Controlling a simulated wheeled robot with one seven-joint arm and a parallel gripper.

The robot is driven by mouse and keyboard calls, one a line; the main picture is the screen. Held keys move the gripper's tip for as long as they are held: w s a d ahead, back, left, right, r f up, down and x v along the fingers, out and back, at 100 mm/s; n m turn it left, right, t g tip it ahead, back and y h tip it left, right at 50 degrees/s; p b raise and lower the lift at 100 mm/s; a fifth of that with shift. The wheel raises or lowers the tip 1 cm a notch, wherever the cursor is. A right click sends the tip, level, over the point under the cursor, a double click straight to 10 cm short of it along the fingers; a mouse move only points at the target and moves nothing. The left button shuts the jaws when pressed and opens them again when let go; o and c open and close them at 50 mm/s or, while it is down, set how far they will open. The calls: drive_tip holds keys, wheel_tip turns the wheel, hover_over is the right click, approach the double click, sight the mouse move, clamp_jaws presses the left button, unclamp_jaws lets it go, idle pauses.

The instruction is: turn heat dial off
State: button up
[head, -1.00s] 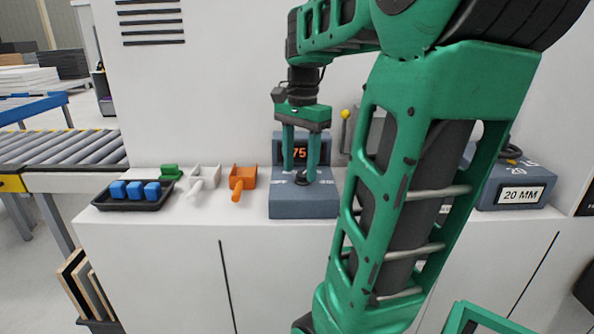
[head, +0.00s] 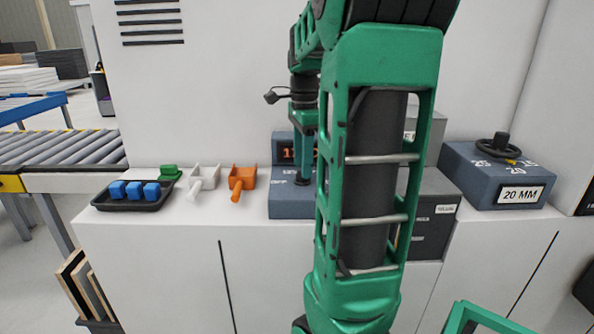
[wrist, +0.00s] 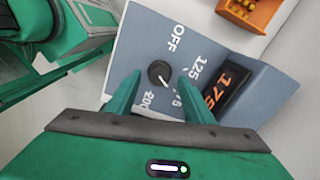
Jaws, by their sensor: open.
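The blue-grey heat control box (head: 285,207) stands on the white counter, partly behind my arm in the head view. In the wrist view, the box (wrist: 135,45) carries a round black dial (wrist: 158,73) with a white pointer line aimed toward the 175 mark, away from OFF. The orange display (wrist: 228,88) reads 175. My gripper (wrist: 161,76) is open, its two green fingers on either side of the dial with gaps visible. In the head view, my gripper (head: 304,178) is above the box, with one finger mostly hidden.
On the right is a 20 MM dial box (head: 488,182). Dark drawers (head: 430,215) are behind my arm.

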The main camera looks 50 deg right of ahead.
drive_tip(key=shift+f, duration=1.1)
